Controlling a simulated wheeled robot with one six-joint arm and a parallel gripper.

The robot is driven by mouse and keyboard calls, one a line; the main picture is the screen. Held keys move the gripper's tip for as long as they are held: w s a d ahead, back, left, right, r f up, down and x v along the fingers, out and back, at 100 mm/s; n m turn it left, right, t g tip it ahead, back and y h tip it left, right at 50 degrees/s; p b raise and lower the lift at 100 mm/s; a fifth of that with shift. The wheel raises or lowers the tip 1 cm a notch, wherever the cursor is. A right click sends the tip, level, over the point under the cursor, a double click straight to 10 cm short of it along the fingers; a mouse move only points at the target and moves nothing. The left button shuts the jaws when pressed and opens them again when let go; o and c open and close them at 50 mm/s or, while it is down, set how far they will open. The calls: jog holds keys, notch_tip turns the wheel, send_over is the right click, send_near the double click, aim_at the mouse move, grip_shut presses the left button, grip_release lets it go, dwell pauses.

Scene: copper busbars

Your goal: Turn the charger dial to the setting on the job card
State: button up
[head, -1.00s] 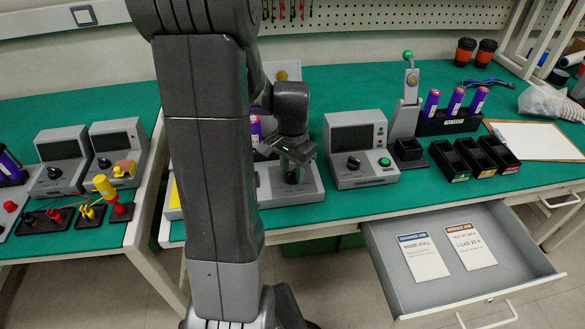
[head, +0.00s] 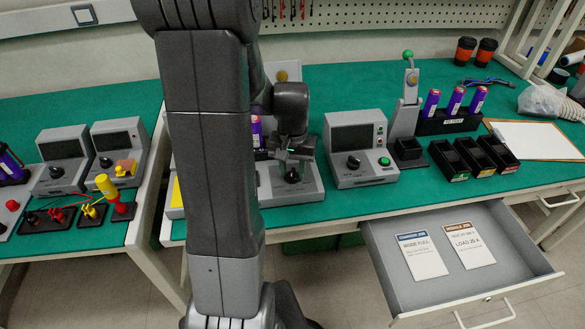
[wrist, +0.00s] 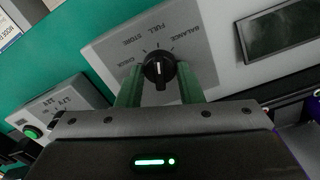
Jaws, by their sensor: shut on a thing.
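The charger dial (wrist: 158,62) is a round black knob with a raised bar on a light grey panel (wrist: 110,50). My gripper (wrist: 160,88) is shut on the dial, one green finger on each side. In the head view the dial (head: 292,175) shows small below my gripper (head: 293,160). A job card (head: 422,255) with a blue header, reading MODE FULL, lies in the open drawer (head: 385,280).
A second card (head: 468,245), reading LOAD 20 A, lies beside it. A grey device (head: 355,172) with a screen, black knob and green button stands right of the charger. Black bins (head: 450,160) and purple cells (head: 455,103) stand farther right. My arm hides part of the bench.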

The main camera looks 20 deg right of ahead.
aim_at(292, 171)
jog(key=o, duration=1)
jog(key=shift+c, duration=0.2)
notch_tip(292, 171, up, 14)
jog(key=p, duration=0.1)
jog(key=shift+p, duration=0.35)
jog(key=shift+f, duration=0.15)
notch_tip(292, 171, down, 14)
jog(key=shift+r+b, duration=0.1)
jog(key=shift+b, duration=0.75)
